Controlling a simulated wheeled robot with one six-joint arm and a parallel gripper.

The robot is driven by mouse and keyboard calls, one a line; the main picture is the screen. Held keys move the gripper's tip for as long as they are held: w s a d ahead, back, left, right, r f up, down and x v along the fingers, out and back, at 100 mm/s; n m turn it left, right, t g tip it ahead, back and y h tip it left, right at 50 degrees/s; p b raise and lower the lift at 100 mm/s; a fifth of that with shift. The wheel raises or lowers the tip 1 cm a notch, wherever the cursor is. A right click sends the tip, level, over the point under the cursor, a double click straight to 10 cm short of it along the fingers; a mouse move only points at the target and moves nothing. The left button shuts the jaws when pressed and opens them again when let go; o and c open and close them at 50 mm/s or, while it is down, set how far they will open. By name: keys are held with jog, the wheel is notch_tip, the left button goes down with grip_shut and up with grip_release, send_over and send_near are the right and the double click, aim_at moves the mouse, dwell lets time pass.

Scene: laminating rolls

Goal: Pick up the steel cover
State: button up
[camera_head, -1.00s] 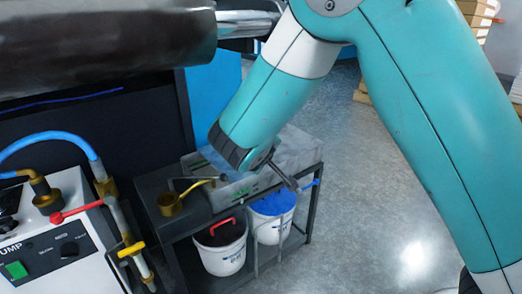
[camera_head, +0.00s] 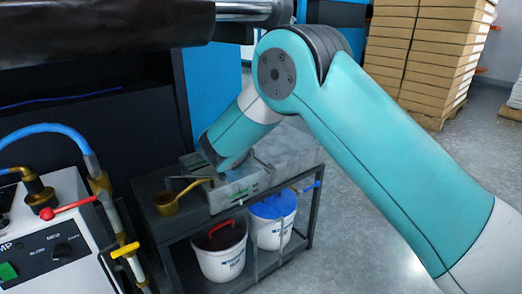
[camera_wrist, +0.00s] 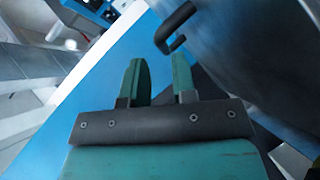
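A grey steel piece, apparently the steel cover (camera_head: 288,150), lies on top of the black cart behind my wrist. My arm hides part of it. In the wrist view a large smooth grey metal surface (camera_wrist: 255,60) fills the right side, with a dark hooked bar, apparently a handle (camera_wrist: 176,28), beyond my fingertips. My gripper (camera_wrist: 160,75) shows two green fingers with a gap between them. It is open and empty, apart from the bar. In the head view the fingers are hidden behind my wrist.
A brass ladle (camera_head: 168,203) lies on the cart (camera_head: 150,190) left of the metal box. A bucket with a red handle (camera_head: 219,255) and one with a blue top (camera_head: 272,222) stand below. A pump unit (camera_head: 60,245) is at left. Stacked boxes (camera_head: 430,50) stand at back right.

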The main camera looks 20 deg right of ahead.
jog(key=b+x, duration=0.1)
jog(key=x, duration=0.3)
jog(key=shift+f+b, duration=0.35)
jog(key=shift+b, duration=0.05)
jog(key=shift+w+d, duration=0.1)
jog(key=shift+w, duration=0.2)
grip_shut()
jog(key=shift+r, duration=0.1)
dwell(0.6)
